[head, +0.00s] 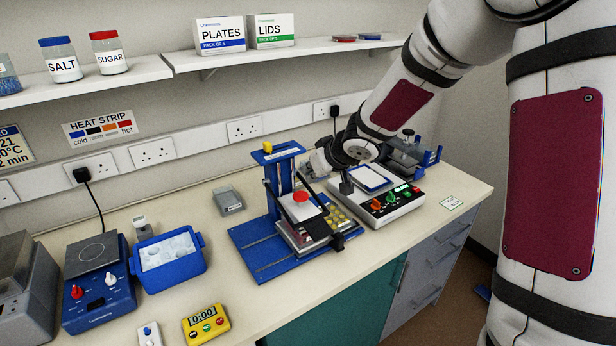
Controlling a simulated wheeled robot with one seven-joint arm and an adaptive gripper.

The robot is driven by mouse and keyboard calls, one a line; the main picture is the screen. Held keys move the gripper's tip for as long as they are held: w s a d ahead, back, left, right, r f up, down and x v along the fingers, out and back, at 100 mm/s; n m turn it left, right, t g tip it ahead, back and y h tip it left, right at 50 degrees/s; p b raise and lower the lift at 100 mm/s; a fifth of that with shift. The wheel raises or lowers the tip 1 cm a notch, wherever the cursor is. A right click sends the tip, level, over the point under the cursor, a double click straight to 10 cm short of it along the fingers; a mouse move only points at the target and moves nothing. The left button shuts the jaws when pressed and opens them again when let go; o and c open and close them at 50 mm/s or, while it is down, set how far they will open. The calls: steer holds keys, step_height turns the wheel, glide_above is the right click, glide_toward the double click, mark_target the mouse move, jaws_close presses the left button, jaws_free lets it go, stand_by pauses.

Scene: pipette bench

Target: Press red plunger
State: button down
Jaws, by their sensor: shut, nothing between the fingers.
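My gripper (310,172) is shut and empty, just above and to the right of the red plunger, beside the stand's upright. It seems to be apart from the plunger. Its fingertips are small and dark against the stand, so the exact gap is hard to tell.
To the right is a white device (385,212) with red and green knobs. A blue ice tub (184,276), a hot plate (97,303) and a yellow timer (206,323) stand left. A small grey box (229,201) is behind. A shelf (135,72) runs above.

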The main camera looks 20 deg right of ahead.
steer(key=p+v, duration=0.1)
steer(key=v, duration=0.2)
stand_by(0.7)
steer(key=s+d+r+m+h+b, duration=0.25)
steer(key=s+d+r+h, duration=0.35)
steer(key=s+r, duration=0.4)
steer(key=s+a+g+y+b, duration=0.1)
steer(key=s+a, duration=0.2)
steer(key=s, duration=0.6)
steer(key=s+a+f+m+g+y+b, duration=0.1)
steer(key=s+a+g+y+b, duration=0.1)
steer(key=s, duration=0.8)
steer(key=shift+s+a, duration=0.25)
steer(key=shift+a, duration=0.15)
